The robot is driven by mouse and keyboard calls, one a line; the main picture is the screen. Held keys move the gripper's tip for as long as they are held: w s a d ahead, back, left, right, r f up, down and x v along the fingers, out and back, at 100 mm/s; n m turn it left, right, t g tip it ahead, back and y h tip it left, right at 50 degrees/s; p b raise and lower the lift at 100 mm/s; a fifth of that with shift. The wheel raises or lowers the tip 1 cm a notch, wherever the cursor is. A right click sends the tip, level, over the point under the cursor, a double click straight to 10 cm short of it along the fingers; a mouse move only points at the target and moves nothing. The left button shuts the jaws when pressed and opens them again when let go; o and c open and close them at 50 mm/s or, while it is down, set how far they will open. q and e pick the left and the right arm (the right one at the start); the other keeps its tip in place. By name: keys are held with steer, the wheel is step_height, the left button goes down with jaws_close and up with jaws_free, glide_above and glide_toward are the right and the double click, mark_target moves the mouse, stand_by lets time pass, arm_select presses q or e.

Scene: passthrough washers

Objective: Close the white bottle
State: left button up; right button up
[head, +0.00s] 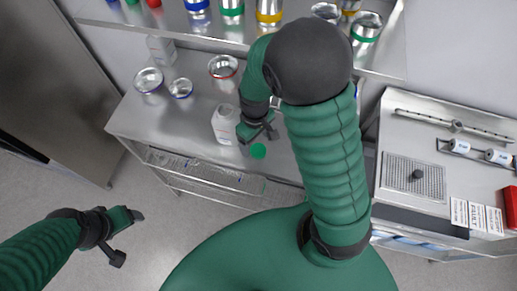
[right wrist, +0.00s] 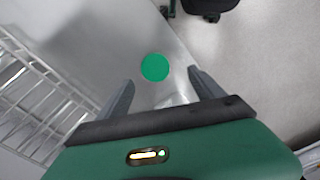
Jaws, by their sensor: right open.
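A white bottle (head: 222,124) stands on the metal table, just left of my right gripper. Its mouth is too small to make out clearly. A round green cap (head: 258,151) lies near the front edge of the table, to the right of the bottle. My right gripper (head: 258,140) is open just behind the cap. In the right wrist view the green cap (right wrist: 155,67) lies ahead of the two spread fingers (right wrist: 162,90), with nothing between them. My left gripper (head: 128,237) is open and empty, over the floor in front of the table.
Another white bottle (head: 161,49) stands at the back left. A blue-rimmed bowl (head: 180,88) and a red-rimmed bowl (head: 223,67) are behind the near bottle. A shelf (head: 220,32) with coloured-band cans overhangs the back. A wire rack (right wrist: 30,95) hangs below the table.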

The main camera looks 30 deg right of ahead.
mark_target(258, 150)
steer(key=shift+s+a+f, duration=0.1)
steer(key=shift+a+f, duration=0.1)
steer(key=shift+a, duration=0.2)
steer(key=shift+w+d+f, duration=0.1)
steer(key=shift+w+d, duration=0.1)
steer(key=shift+w, duration=0.1)
steer(key=shift+d+f, duration=0.25)
steer(key=shift+d, duration=0.05)
steer(key=f, duration=0.2)
steer(key=d+f, duration=0.1)
steer(key=f, duration=0.1)
steer(key=shift+s+d+f, duration=0.1)
steer(key=shift+s+f, duration=0.1)
steer(key=shift+f, duration=0.15)
steer(key=shift+w+a, duration=0.1)
steer(key=shift+a, duration=0.4)
steer(key=shift+d, duration=0.35)
steer(key=c, duration=1.4)
arm_select(q)
steer(key=shift+a+r, duration=0.2)
arm_select(e)
steer(key=shift+a, duration=0.15)
